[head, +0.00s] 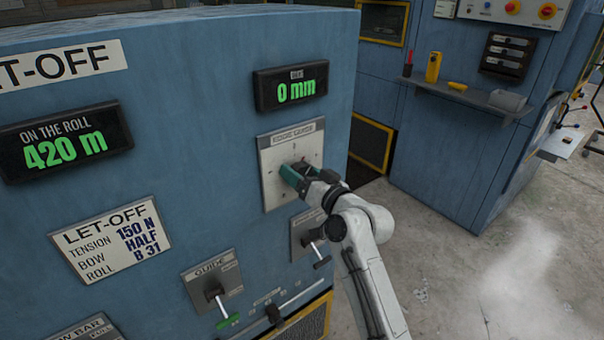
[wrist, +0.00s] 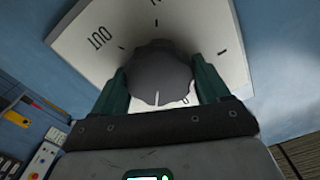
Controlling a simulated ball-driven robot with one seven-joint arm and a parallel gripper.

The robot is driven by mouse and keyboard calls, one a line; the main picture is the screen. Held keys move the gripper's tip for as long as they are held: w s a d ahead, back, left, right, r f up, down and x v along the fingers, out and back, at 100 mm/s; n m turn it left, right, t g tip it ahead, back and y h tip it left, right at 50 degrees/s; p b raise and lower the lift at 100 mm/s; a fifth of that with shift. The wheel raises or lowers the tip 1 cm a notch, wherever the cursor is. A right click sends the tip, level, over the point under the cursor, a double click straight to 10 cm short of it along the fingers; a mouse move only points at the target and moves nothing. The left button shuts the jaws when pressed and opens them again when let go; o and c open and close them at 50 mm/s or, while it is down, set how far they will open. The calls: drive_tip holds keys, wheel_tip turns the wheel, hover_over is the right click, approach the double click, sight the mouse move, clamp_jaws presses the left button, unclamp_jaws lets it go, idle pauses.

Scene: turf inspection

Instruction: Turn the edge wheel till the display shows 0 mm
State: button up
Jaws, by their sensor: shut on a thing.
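The edge display (head: 291,86) on the blue cabinet reads 0 mm in green digits. Below it is the white edge guide plate (head: 279,190) with tick marks. In the wrist view the edge wheel (wrist: 158,75) is a dark grey round knob with a white pointer line toward the bottom of the picture. My gripper (head: 296,174) is at the plate, its green fingers on both sides of the wheel, shut on it. In the head view the fingers hide most of the wheel. The plate (wrist: 100,38) also shows in the wrist view, with the word OUT.
The roll display (head: 65,143) reads 420 m. A guide lever (head: 217,295) and another lever (head: 318,250) stick out below the plate, close under my arm. A shelf (head: 465,97) with small items is on the cabinet behind; open floor lies at right.

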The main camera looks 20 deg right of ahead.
idle(0.4)
drive_tip(key=o, duration=1)
drive_tip(key=shift+c, duration=0.2)
drive_tip(key=b+v, duration=0.2)
drive_tip(key=v, duration=0.8)
drive_tip(key=shift+s+d, duration=0.15)
drive_tip(key=shift+s, duration=0.25)
drive_tip(key=s+f+g+h, duration=0.3)
drive_tip(key=s+f+g, duration=0.6)
drive_tip(key=s+f, duration=1.1)
drive_tip(key=s+d+f+g+h, duration=0.1)
drive_tip(key=s+d+f+g, duration=0.1)
drive_tip(key=s, duration=0.7)
drive_tip(key=s+d+f+g+h, duration=0.1)
drive_tip(key=s+f+g, duration=0.4)
drive_tip(key=s, duration=0.5)
drive_tip(key=shift+s+d+f+h, duration=0.2)
drive_tip(key=shift+d+f+h, duration=0.2)
drive_tip(key=shift+d+f, duration=0.3)
